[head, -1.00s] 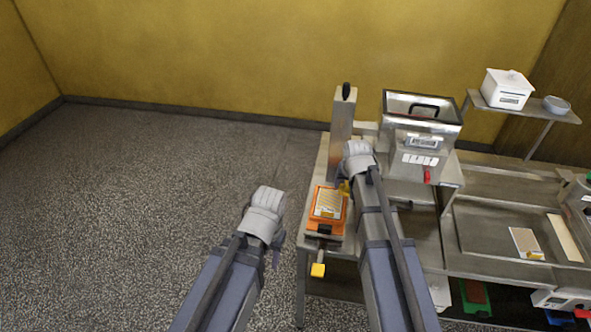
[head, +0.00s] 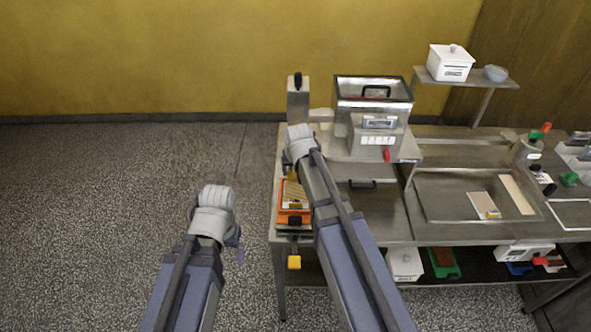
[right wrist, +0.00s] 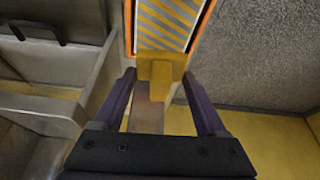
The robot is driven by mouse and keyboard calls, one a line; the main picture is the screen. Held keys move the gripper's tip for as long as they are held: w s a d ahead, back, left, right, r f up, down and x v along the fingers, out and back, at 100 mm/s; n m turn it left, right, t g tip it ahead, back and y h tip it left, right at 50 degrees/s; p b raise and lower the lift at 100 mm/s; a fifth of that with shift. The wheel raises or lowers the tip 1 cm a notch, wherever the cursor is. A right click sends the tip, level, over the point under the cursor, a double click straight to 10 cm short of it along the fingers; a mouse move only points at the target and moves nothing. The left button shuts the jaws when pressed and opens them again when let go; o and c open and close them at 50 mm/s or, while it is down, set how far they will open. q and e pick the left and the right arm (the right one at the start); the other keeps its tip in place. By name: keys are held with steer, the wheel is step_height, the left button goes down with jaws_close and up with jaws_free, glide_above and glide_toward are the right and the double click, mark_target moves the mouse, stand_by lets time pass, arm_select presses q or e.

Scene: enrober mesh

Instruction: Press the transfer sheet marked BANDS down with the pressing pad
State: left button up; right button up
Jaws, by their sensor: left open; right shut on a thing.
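A yellow-and-grey striped sheet (head: 292,195) lies on an orange-edged holder (head: 295,216) at the left end of the bench. The sheet also shows in the right wrist view (right wrist: 172,22); I cannot read its marking. My right gripper (right wrist: 160,75) is shut on a yellow block (right wrist: 160,72) at the sheet's end; I cannot tell whether the block is part of the sheet. In the head view my right gripper (head: 299,140) hides its fingers and part of the sheet. My left gripper (head: 217,198) is open over the floor, left of the bench. I cannot pick out the pressing pad surely.
A yellow knob (head: 294,262) juts from the bench front below the holder. A steel machine (head: 372,110) stands behind my right arm. A shallow tray (head: 440,205) with pale sheets lies to the right. A shelf (head: 465,82) carries a white box. Floor on the left is free.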

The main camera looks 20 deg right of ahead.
mark_target(295, 191)
steer(key=shift+f+b, duration=1.9)
steer(key=shift+f, duration=0.4)
steer(key=shift+f+b, duration=0.5)
steer(key=shift+b, duration=0.05)
stand_by(0.3)
steer(key=shift+r, duration=0.1)
step_height(295, 191, up, 7)
steer(key=p, duration=0.7)
steer(key=shift+f, duration=0.25)
steer(key=f+b, duration=0.2)
steer(key=s+f+b, duration=0.1)
steer(key=b, duration=0.1)
steer(key=s+f+b, duration=0.1)
steer(key=f+b, duration=0.1)
steer(key=shift+s+a+f, duration=0.1)
steer(key=shift+a+f, duration=0.2)
stand_by(0.3)
steer(key=shift+f+b, duration=0.5)
steer(key=shift+f, duration=0.05)
stand_by(1.7)
